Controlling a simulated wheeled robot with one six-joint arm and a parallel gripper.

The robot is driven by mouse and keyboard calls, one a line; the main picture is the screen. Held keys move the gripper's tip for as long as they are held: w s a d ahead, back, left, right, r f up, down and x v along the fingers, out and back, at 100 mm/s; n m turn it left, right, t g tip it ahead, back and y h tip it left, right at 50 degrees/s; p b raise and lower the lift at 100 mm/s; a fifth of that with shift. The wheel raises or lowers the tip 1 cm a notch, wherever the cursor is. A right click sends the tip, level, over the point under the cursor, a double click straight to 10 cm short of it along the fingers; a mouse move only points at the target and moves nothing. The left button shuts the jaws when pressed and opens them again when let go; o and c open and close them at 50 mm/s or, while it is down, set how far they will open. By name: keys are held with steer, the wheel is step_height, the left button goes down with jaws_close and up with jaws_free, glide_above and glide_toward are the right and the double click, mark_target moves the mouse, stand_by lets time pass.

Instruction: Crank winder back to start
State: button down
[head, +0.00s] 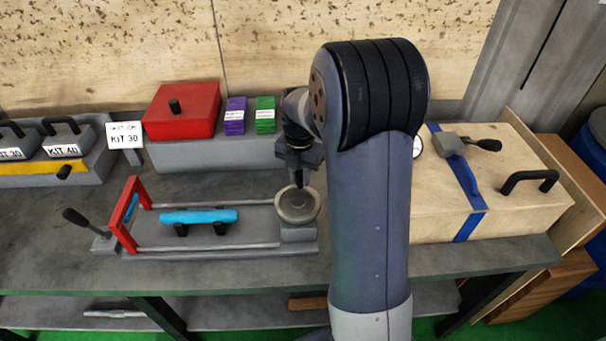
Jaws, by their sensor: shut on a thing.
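The winder is a round grey handwheel (297,207) at the right end of a low grey machine bed (262,246) on the bench. My gripper (299,180) points down over the far part of the wheel. It is shut on the winder's crank handle, a small dark upright piece that the fingers mostly hide. A red frame (120,235) stands upright across the left end of the bed. A bright blue cylinder (198,216) lies between the rails on two dark supports.
A black-knobbed lever (76,217) sticks up left of the bed. Behind stand a red box (182,112), purple (235,117) and green (265,115) blocks. A wooden case (525,200) with a blue strap is at right. My arm hides the bench between.

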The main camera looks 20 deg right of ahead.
steer(key=shift+w+a+n, duration=0.1)
steer(key=shift+a+n, duration=0.05)
steer(key=shift+n, duration=0.15)
stand_by(0.4)
steer(key=c, duration=1.2)
jaws_free()
steer(key=shift+c, duration=0.2)
step_height(320, 180, up, 11)
steer(key=shift+b, duration=0.35)
steer(key=shift+f, duration=0.2)
step_height(320, 180, down, 11)
steer(key=shift+r+p, duration=0.1)
steer(key=shift+p, duration=0.3)
steer(key=shift+r, duration=0.1)
